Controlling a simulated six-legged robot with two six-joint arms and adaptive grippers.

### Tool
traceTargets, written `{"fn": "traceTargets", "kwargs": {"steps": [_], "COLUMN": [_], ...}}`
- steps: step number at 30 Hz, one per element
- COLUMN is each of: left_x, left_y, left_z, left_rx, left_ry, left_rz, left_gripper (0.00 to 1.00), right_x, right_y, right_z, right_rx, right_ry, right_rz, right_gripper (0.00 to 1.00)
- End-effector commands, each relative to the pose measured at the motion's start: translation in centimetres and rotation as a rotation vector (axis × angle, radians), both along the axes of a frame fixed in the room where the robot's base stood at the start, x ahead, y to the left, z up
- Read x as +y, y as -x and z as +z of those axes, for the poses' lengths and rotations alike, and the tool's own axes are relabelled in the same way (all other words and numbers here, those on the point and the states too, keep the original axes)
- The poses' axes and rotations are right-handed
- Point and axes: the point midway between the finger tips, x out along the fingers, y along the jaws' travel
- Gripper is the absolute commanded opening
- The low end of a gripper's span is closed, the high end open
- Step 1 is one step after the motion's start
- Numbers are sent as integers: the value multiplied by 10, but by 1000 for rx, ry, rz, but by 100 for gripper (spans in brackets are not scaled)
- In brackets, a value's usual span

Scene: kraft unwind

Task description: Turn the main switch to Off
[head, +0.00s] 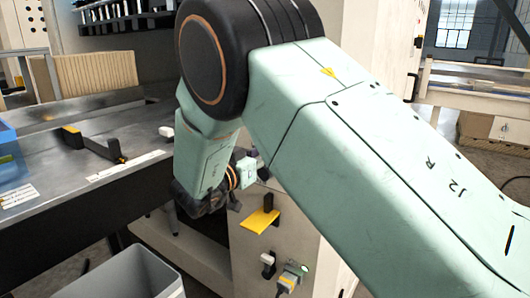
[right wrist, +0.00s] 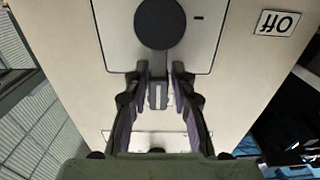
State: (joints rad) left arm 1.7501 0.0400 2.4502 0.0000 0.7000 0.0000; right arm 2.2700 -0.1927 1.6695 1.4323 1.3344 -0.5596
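In the right wrist view the main switch (right wrist: 160,27) is a dark round knob on a pale plate, with a dark handle (right wrist: 158,92) that points down in the picture. An Off label (right wrist: 277,23) shows upside down at the upper right of it. My right gripper (right wrist: 158,78) is open, with one finger on each side of the handle. Narrow gaps seem to show between fingers and handle. In the head view my right arm comes down in front of the pale cabinet (head: 325,235) and hides most of the switch area. My left gripper is not in view.
A metal table (head: 70,130) with a blue crate (head: 10,155) stands left. A grey bin (head: 120,275) stands at the front.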

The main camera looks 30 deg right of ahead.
Motion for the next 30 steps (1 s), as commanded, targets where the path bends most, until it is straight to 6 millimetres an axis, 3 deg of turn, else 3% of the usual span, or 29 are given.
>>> {"fn": "traceTargets", "kwargs": {"steps": [8,30], "left_x": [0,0], "left_y": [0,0], "left_z": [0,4], "left_rx": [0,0], "left_ry": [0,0], "left_rz": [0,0], "left_gripper": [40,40], "right_x": [-1,-6], "right_y": [0,-1], "right_z": [0,3], "right_rx": [0,17], "right_ry": [1,11], "right_rz": [0,0], "right_gripper": [0,0]}}
